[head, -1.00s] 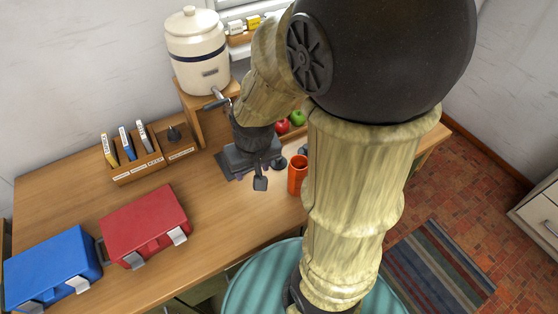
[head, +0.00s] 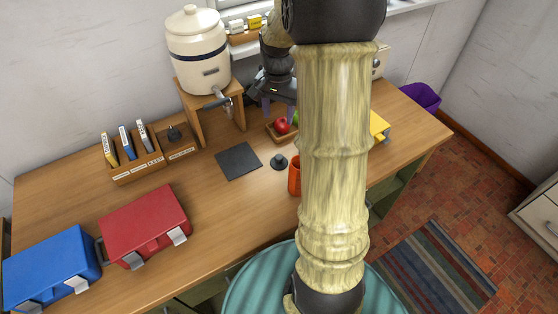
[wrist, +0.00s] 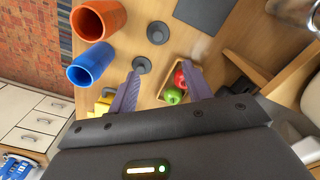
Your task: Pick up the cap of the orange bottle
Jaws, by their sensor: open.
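The orange bottle (head: 294,178), an open-topped cylinder, stands partly behind my arm in the head view; it also shows in the wrist view (wrist: 100,18). A dark round cap (head: 279,162) with a raised middle lies on the desk beside it, also visible in the wrist view (wrist: 157,32). A second dark round cap (wrist: 142,65) lies nearer the blue bottle (wrist: 91,64) in the wrist view. No mark shows which cap belongs to which bottle. My gripper (wrist: 162,80) is open and empty, above the desk near the apple tray; it also shows in the head view (head: 278,106).
A wooden tray (head: 270,127) holds red and green apples. A dark square mat (head: 238,161) lies left of the caps. A crock (head: 197,50) with a tap stands on a wooden stand (head: 196,115). Red (head: 145,226) and blue (head: 52,268) cases occupy the desk's left.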

